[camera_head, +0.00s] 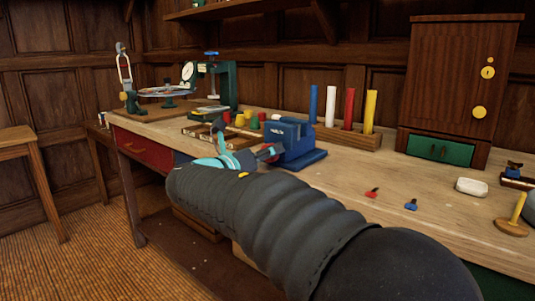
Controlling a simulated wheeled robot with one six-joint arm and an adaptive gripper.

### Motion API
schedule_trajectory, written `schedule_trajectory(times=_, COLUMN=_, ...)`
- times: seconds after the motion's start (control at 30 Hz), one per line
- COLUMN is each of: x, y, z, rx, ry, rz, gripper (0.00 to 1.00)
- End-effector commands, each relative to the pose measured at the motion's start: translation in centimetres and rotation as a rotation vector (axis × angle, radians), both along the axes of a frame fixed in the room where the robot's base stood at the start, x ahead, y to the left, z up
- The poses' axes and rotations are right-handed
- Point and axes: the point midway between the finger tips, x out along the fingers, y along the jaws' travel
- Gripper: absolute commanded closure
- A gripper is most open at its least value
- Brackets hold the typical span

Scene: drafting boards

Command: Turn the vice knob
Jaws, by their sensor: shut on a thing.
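A blue vice (295,143) stands on the wooden workbench near its front edge, at the middle of the view. Its knob (268,153), with some red showing, faces left toward my arm. My gripper (262,155), with teal parts, reaches in from the front and is shut on the knob. My dark sleeved arm crosses the lower middle of the view and hides the bench's front edge there. The fingertips are small and partly hidden, so their exact grip does not show.
Behind the vice, a wooden rack (350,136) holds upright coloured posts. Left are small coloured blocks (248,118) and a green press (222,85). Right are a cabinet (457,90), a white block (471,187) and small red and blue pieces (411,204). Bench space right of the vice is mostly clear.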

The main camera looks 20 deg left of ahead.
Motion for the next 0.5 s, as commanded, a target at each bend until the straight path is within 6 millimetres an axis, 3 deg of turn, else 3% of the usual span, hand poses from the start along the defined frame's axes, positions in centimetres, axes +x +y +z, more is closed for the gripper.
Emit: schedule_trajectory(times=0.5, x=0.03, y=0.02, z=-0.26, rx=-0.453, ry=0.19, rz=-0.002, gripper=0.87)
